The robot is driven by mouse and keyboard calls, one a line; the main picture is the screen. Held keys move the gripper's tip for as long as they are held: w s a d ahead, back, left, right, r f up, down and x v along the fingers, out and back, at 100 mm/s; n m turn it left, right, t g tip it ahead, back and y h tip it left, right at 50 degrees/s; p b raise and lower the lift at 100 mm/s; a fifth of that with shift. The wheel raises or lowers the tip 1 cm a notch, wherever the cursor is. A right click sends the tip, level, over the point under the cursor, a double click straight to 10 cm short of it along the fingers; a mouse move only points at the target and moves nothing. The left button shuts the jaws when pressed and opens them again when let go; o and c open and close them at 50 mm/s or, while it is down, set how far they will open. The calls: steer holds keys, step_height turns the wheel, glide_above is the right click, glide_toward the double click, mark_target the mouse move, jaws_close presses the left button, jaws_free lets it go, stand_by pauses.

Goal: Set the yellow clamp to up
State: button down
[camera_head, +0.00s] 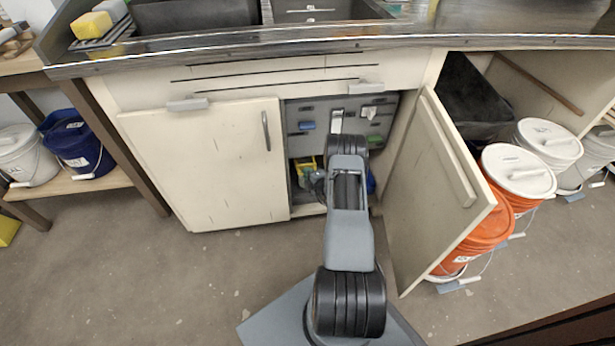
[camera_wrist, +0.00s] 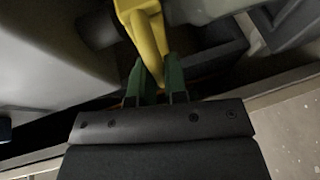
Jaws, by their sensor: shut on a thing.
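The yellow clamp (camera_wrist: 148,38) shows at the top middle of the wrist view as a bent yellow lever. Its lower end lies between the green fingertips of my gripper (camera_wrist: 155,83), which are shut on it. In the head view a small yellow patch (camera_head: 306,163) inside the open cabinet looks like the same clamp. My gripper is low in the cabinet opening there, and its fingertips are too small to make out clearly. I cannot tell from these views whether the clamp is up or down.
The right cabinet door (camera_head: 432,195) stands open close beside my arm; the left door (camera_head: 207,165) is shut. Inside, a grey panel (camera_head: 345,110) carries small coloured parts. Orange buckets (camera_head: 487,232) with white lids stand at right.

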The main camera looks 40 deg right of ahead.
step_height(320, 180, up, 4)
steer(key=shift+f+p, duration=0.15)
steer(key=shift+p, duration=0.45)
steer(key=c, duration=1.2)
jaws_free()
steer(key=shift+o, duration=0.2)
steer(key=p+v, duration=0.3)
steer(key=v, duration=1)
steer(key=shift+s+p, duration=0.3)
steer(key=shift+s, duration=0.1)
